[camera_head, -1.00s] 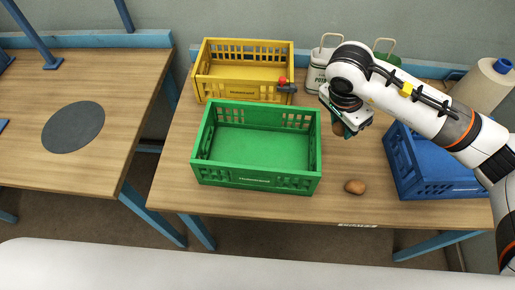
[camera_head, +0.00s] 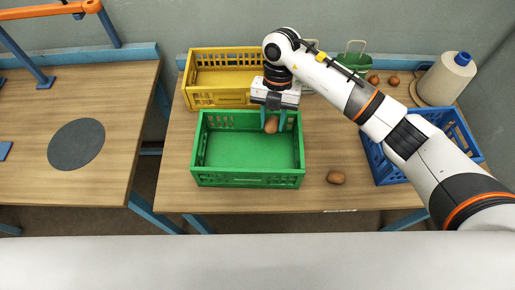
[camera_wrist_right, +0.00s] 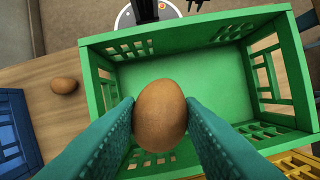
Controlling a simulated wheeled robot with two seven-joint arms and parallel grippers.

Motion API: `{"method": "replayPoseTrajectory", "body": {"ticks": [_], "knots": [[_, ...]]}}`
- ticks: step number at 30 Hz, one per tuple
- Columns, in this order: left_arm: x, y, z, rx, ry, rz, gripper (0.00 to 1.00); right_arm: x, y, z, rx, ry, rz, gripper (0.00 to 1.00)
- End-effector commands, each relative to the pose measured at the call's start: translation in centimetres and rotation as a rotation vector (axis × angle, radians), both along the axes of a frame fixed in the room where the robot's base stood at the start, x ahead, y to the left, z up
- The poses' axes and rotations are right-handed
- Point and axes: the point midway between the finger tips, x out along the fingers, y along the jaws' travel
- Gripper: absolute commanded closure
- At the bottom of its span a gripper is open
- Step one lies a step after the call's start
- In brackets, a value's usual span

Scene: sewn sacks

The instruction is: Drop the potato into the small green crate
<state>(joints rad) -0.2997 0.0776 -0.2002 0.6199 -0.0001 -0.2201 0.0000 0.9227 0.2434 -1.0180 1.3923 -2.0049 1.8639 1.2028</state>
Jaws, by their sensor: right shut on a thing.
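My right gripper (camera_head: 276,122) is shut on a brown potato (camera_head: 271,125). It holds the potato above the right back part of the green crate (camera_head: 248,181). In the right wrist view the potato (camera_wrist_right: 160,115) sits between the two teal fingers (camera_wrist_right: 161,125), with the empty floor of the green crate (camera_wrist_right: 185,85) behind it. Another brown potato (camera_head: 336,177) lies on the table just right of the green crate; it also shows in the right wrist view (camera_wrist_right: 64,85). My left gripper is not in view.
A yellow crate (camera_head: 215,99) stands behind the green crate. A blue crate (camera_head: 386,175) stands at the right, partly behind my arm. Two brown round things (camera_head: 393,80) and a thread spool (camera_head: 447,80) are at the back right. A second table (camera_head: 105,120) is at the left.

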Motion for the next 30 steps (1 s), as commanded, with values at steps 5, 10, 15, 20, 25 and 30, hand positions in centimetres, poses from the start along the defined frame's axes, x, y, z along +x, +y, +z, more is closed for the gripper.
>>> {"method": "replayPoseTrajectory", "body": {"ticks": [5,10,15,20,25,30], "knots": [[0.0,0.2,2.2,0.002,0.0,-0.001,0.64,-0.4,2.1,0.8,0.002,0.002,-0.429,0.88],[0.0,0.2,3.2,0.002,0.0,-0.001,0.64,-0.6,3.3,1.0,0.0,0.001,-0.739,0.88],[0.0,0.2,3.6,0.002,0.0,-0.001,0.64,-0.7,4.0,1.0,-0.001,0.0,-0.901,0.88],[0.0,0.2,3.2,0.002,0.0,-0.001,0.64,-0.6,4.1,0.5,-0.003,-0.002,-0.942,0.88],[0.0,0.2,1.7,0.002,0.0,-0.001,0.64,-0.6,4.1,-1.1,-0.003,-0.001,-0.94,0.88],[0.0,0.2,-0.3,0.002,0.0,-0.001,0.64,-0.6,4.1,-3.2,-0.003,-0.001,-0.939,0.88]]}}
